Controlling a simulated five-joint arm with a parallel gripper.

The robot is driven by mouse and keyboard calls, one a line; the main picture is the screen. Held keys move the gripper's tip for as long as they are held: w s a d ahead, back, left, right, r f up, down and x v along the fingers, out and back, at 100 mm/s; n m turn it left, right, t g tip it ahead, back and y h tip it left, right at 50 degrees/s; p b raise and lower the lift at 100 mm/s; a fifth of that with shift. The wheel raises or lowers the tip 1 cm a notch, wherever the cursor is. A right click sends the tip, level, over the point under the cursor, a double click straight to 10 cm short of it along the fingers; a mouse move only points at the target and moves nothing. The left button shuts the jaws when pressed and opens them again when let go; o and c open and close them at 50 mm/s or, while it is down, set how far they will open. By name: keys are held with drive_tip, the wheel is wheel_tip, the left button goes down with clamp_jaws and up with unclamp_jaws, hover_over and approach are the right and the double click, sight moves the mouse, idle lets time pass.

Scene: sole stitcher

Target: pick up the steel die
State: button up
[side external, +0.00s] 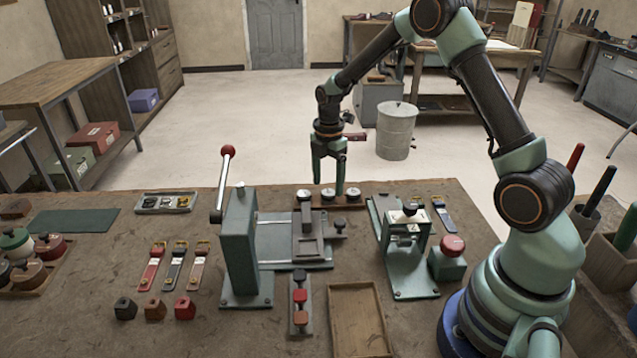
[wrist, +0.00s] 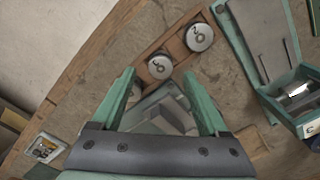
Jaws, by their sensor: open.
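A wooden rack (side external: 318,206) near the table's back edge holds three round steel pieces, which look like dies: a left one (side external: 304,195), a middle one (side external: 327,193) and a right one (side external: 352,193). I cannot tell which is meant by the steel die. My gripper (side external: 328,180) points down at the rack, open and empty, its fingers on either side of the middle piece in the side view. In the wrist view, one steel disc (wrist: 160,66) with an engraved mark shows just beyond and between my fingertips (wrist: 159,80). Another disc (wrist: 199,37) is farther up right.
A green lever press (side external: 240,245) stands in front left of the rack, with a sliding bed (side external: 308,250). A smaller green press (side external: 405,245) stands to the right, beside a red button box (side external: 450,255). An empty wooden tray (side external: 358,315) lies at the front.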

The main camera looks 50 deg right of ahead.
sight(328, 192)
drive_tip(key=shift+f, duration=1.55)
drive_tip(key=shift+c, duration=0.4)
clamp_jaws()
